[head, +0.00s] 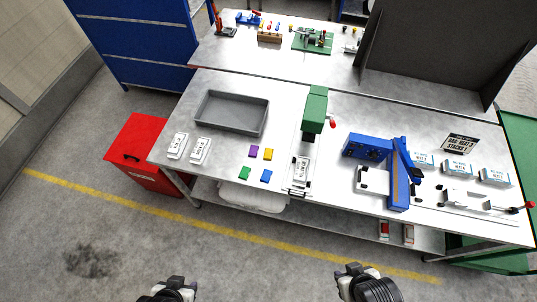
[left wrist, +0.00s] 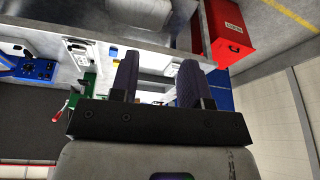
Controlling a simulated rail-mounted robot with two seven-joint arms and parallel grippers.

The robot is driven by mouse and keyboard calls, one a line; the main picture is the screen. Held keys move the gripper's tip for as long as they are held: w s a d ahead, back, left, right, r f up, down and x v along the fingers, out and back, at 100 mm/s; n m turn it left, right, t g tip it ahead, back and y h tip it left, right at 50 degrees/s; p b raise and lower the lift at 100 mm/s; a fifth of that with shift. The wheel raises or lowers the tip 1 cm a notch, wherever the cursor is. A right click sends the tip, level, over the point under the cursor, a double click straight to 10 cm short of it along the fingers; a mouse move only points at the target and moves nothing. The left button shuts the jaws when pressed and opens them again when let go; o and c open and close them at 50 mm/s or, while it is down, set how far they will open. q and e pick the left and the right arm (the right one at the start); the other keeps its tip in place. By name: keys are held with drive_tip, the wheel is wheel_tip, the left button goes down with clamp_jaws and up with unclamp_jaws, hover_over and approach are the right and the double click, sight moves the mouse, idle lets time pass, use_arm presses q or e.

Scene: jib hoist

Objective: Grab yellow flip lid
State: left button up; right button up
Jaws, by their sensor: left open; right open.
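A small yellow square piece (head: 268,153), which I take as the yellow flip lid, lies flat on the metal workbench (head: 225,165). It is right of a purple piece (head: 253,151), with a green piece (head: 245,172) and a blue piece (head: 266,175) in front. My left gripper (head: 175,285) is at the bottom edge of the head view, over the floor, well away from the bench. It is open and empty, its two fingers apart in the left wrist view (left wrist: 157,75). My right gripper (head: 352,269) is also low, over the floor, open and apart from everything.
A green press (head: 315,108) with a red-knobbed lever stands to the right, then a blue fixture (head: 399,180). A red cabinet (head: 140,150) is at the bench's left end. The floor in front is clear.

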use_arm(q)
drive_tip(key=shift+o, duration=0.2)
drive_tip(key=shift+d, duration=0.1)
drive_tip(key=o, duration=0.6)
